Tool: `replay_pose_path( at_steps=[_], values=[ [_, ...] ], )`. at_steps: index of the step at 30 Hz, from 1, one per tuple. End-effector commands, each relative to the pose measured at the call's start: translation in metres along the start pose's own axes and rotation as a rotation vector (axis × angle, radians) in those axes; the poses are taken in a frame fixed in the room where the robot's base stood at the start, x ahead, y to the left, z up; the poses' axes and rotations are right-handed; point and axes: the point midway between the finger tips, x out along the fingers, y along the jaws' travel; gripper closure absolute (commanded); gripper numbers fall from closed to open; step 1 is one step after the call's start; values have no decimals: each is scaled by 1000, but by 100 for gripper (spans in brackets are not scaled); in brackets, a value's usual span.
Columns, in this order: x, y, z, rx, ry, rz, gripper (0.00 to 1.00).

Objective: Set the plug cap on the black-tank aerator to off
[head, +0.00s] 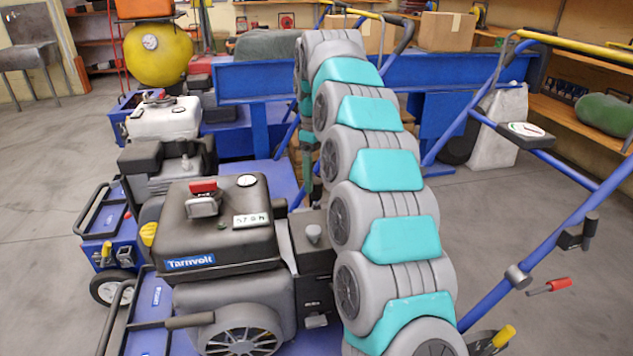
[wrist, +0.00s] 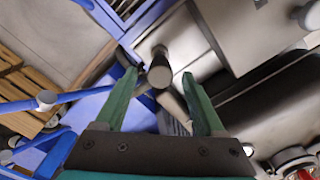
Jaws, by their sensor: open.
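The black-tank aerator (head: 220,225) with a blue Tarnvolt label stands in the front middle of the head view. A stubby grey-topped knob, which looks like the plug cap (head: 313,235), stands on the dark housing right of the tank. In the wrist view a round grey-ended cap (wrist: 160,72) shows between my fingertips; I cannot tell how far beyond them it lies. My gripper (wrist: 158,76) has its two green fingers apart and holds nothing. In the head view my arm hides most of the gripper.
A white-tank engine (head: 165,120) and a yellow round tank (head: 158,55) stand behind. The tank carries a red-topped fitting (head: 203,190). Blue tubular handles (head: 575,220) rise at right. Grey floor (head: 40,200) is clear at left.

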Motion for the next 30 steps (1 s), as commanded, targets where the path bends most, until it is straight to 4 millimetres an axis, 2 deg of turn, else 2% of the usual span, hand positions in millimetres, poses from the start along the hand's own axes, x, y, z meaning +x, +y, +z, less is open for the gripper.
replay_pose_path(
  at_steps=[13, 30],
  values=[
    [7, 0, 0, 0, 1, 1, 29],
    [7, -1, 0, -1, 1, 0, 92]
  ],
)
